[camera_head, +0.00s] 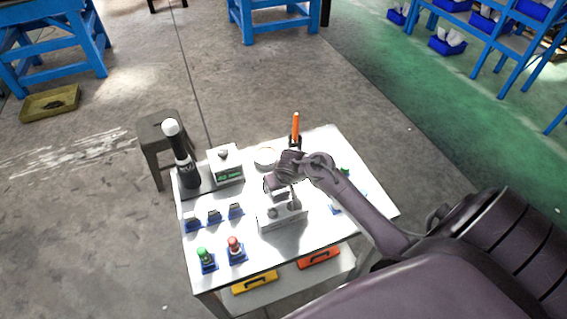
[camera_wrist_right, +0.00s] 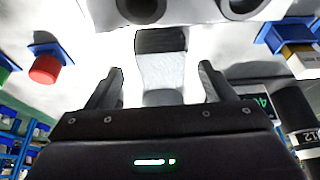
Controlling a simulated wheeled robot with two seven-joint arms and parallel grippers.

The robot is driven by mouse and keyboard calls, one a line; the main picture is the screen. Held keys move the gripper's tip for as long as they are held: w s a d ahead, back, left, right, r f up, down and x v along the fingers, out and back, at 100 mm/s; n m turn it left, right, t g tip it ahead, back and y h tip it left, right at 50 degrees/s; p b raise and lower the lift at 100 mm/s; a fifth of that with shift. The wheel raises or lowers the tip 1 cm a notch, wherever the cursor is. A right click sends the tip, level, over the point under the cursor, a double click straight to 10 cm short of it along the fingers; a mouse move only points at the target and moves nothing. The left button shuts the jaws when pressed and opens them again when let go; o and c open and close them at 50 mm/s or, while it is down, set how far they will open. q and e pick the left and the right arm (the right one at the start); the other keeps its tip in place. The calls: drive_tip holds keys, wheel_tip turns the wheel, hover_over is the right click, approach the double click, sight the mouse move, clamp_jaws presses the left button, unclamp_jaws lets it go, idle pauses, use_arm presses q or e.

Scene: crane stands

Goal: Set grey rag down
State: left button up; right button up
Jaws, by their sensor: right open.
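The grey rag (camera_wrist_right: 162,72) appears to be the pale grey textured piece with a dark end in the right wrist view. It lies between the two spread fingers of my right gripper (camera_wrist_right: 161,80), with gaps on both sides. In the head view my right gripper (camera_head: 281,176) is over the middle of the white table (camera_head: 215,262), just behind a white block with round holes (camera_head: 283,217). The arm partly hides the rag there, and I cannot tell its exact contact with the table. My left gripper is not in view.
A dark bottle-shaped tool (camera_head: 181,155) and a device with a green display (camera_head: 225,165) stand at the table's left. A green button (camera_head: 204,256) and a red button (camera_head: 235,246) are at the front left. An orange-handled tool (camera_head: 296,127) stands at the back.

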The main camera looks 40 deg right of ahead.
drive_tip(key=p+v, duration=0.1)
drive_tip(key=v, duration=0.8)
drive_tip(key=shift+s, duration=0.15)
